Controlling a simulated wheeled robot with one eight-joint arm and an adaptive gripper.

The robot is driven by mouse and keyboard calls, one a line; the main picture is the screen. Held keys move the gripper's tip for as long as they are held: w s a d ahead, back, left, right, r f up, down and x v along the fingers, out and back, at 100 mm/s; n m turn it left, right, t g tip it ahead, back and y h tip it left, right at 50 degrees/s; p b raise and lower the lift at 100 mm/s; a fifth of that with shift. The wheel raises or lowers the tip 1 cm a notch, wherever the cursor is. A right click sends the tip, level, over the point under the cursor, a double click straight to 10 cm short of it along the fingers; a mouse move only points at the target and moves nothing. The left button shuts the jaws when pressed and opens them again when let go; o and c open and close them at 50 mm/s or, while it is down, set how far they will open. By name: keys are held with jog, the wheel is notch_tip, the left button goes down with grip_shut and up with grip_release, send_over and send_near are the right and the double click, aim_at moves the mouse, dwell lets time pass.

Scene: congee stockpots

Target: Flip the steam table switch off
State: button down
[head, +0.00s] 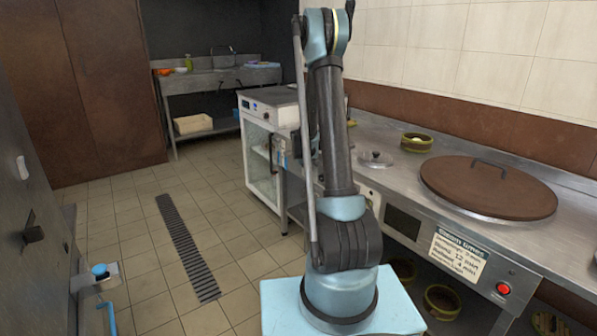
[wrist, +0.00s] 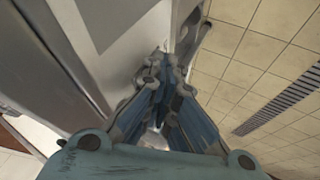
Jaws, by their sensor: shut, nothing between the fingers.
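The steam table (head: 450,225) is the steel counter on the right, with a large brown round lid on top. Its front carries a red round button (head: 503,288) at the right and a small light plate with a dark round detail (head: 372,194) near my arm. I cannot tell which of these, if any, is the switch. My gripper (wrist: 168,58) is shut and empty in the wrist view, its blue fingers together beside a grey metal face. I cannot tell whether the tips touch it. In the head view my arm largely hides the gripper.
A white glass-fronted cabinet (head: 262,150) stands left of the counter. A "Steam times" sign (head: 458,257) hangs on the counter front. A small glass lid (head: 376,158) and a bamboo steamer (head: 416,143) sit on top.

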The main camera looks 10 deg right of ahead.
jog(key=shift+d, duration=0.1)
jog(key=shift+r, duration=0.15)
jog(key=shift+r, duration=0.65)
